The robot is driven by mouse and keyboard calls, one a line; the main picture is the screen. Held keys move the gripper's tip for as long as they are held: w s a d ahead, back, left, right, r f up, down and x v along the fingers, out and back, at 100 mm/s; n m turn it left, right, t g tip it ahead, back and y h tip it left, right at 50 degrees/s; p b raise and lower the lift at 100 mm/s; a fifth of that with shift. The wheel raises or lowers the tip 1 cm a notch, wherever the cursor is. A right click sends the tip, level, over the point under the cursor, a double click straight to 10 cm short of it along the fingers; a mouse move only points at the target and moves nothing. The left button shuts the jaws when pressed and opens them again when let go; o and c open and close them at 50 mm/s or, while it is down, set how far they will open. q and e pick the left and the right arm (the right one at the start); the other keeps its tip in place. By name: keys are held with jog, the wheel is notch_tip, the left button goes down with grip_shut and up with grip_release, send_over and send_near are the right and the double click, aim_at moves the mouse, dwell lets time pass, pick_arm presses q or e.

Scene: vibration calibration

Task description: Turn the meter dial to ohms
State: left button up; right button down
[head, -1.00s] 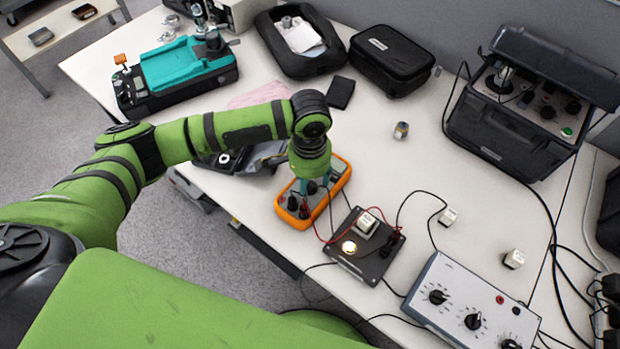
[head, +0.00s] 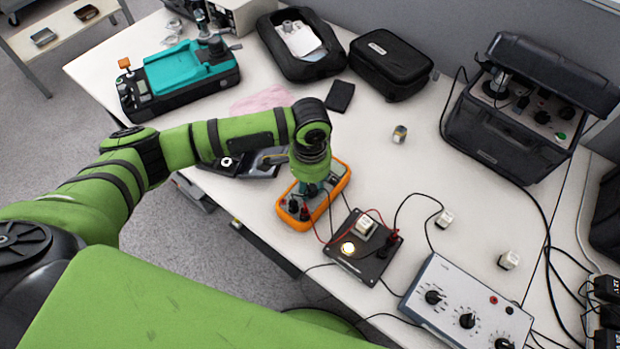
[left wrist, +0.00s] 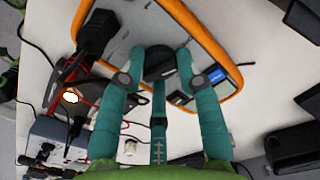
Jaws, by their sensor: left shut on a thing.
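The orange-edged meter (head: 336,198) lies on the table in the head view, with leads plugged in at its near end. My left gripper (head: 310,188) points down over the meter's middle. In the left wrist view, the meter (left wrist: 203,38) fills the top. The dark dial (left wrist: 160,62) sits between the teal fingers of my left gripper (left wrist: 158,80), which are closed on it. The dial's pointer and markings are hidden, so its setting cannot be read. My right gripper is not in view.
A black plate with a lit lamp (head: 348,248) stands just right of the meter, joined by red and black leads. A grey box with knobs (head: 455,318) is at the front right. A small metal cylinder (head: 399,134) stands on clear table behind.

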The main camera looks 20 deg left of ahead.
aim_at(310, 187)
pick_arm(q)
jog(key=m+p, duration=0.2)
jog(key=m, duration=0.1)
jog(key=shift+r, duration=0.1)
jog(key=shift+m+p, duration=0.95)
jog(key=shift+m, duration=0.35)
jog(key=shift+s, duration=0.1)
jog(key=o, duration=1.2)
jog(key=shift+d, duration=0.1)
jog(key=shift+c, duration=0.2)
notch_tip(310, 187, up, 12)
